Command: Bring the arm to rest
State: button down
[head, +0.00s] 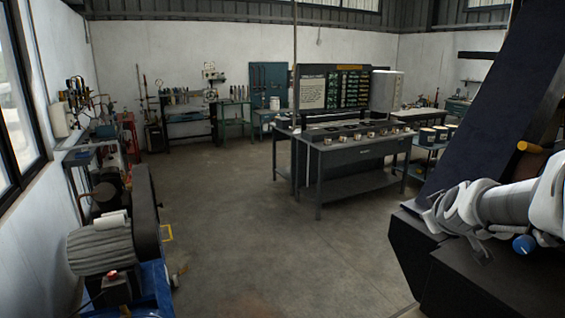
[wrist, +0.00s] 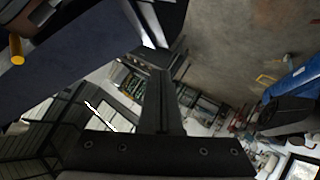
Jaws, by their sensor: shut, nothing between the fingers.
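My white arm (head: 500,205) is folded at the right edge of the head view, beside a dark sloping panel (head: 490,120). My gripper (wrist: 158,72) shows in the wrist view as dark fingers, shut together and empty. It holds nothing and appears to touch nothing. The wrist view of the room is tilted. I cannot make out the fingers in the head view.
An orange-yellow handle (head: 530,148) sticks out by the panel, close above my arm. A dark workbench (head: 350,150) with a display board stands mid-room. A motor with a belt guard (head: 105,245) is at lower left. The middle floor (head: 250,230) is clear.

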jog(key=s+a+m+g+y, duration=0.1)
jog(key=s+a+y, duration=0.1)
jog(key=s+a, duration=0.45)
jog(key=s+a+g+y, duration=0.1)
jog(key=s+a+y, duration=0.25)
jog(key=a, duration=0.65)
jog(key=s+a+f+g, duration=0.1)
jog(key=s+a+f, duration=0.1)
jog(key=s, duration=0.4)
jog(key=s+a+f+m+g+h, duration=0.1)
jog(key=s+a+g, duration=0.1)
jog(key=s, duration=0.5)
jog(key=shift+a+f, duration=0.35)
jog(key=shift+a, duration=0.25)
jog(key=shift+d+m, duration=0.15)
jog(key=shift+m, duration=0.15)
